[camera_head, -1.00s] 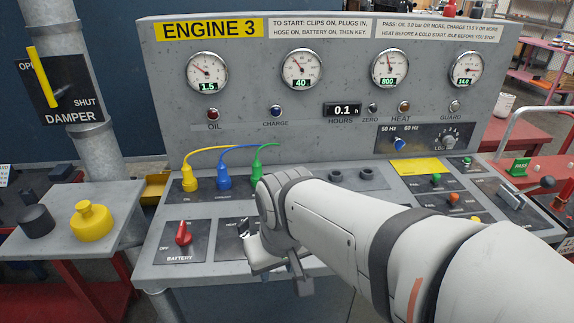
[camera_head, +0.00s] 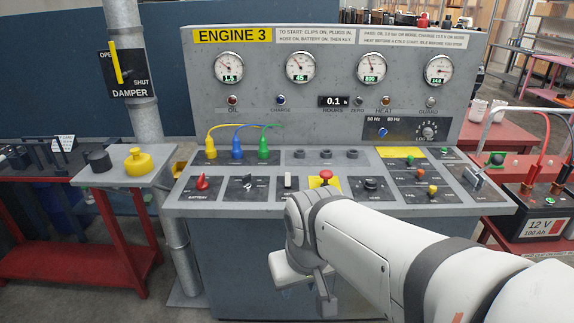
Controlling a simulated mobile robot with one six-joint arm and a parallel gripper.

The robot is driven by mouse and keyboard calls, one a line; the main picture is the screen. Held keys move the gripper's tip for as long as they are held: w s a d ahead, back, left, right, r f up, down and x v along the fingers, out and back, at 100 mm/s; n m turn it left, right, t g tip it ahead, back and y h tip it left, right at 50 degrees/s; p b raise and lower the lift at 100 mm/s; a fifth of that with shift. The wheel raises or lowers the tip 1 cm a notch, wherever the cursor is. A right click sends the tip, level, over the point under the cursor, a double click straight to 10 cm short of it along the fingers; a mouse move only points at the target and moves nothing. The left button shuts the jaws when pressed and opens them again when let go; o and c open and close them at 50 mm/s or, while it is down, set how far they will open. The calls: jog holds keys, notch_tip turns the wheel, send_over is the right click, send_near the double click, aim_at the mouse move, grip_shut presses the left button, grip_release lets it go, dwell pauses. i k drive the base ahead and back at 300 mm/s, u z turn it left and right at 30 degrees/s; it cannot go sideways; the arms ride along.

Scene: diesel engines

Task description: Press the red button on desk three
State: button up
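The grey desk marked ENGINE 3 (camera_head: 183,201) stands ahead of me. A red mushroom-shaped button (camera_head: 326,174) sits on a yellow plate (camera_head: 316,183) near the middle of its lower panel. My gripper (camera_head: 307,285) hangs in front of the desk, below its front edge and apart from the button. My white arm comes in from the right, just below the button. The fingertips are not clear enough to tell whether they are open or shut.
The red battery switch (camera_head: 203,182), a key switch (camera_head: 248,182) and a black knob (camera_head: 371,184) share the panel. Yellow, blue and green plugs stand behind. A damper pipe (camera_head: 140,100) is at left, a 12 V battery (camera_head: 533,210) at right.

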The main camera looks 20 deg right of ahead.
aim_at(325, 175)
jog(key=u, duration=0.3)
jog(key=k, duration=0.1)
jog(key=z, duration=0.9)
jog(key=i, duration=1)
jog(key=z, duration=0.1)
jog(key=k, duration=0.5)
jog(key=u, duration=1.05)
jog(key=i, duration=0.85)
jog(key=u, duration=0.05)
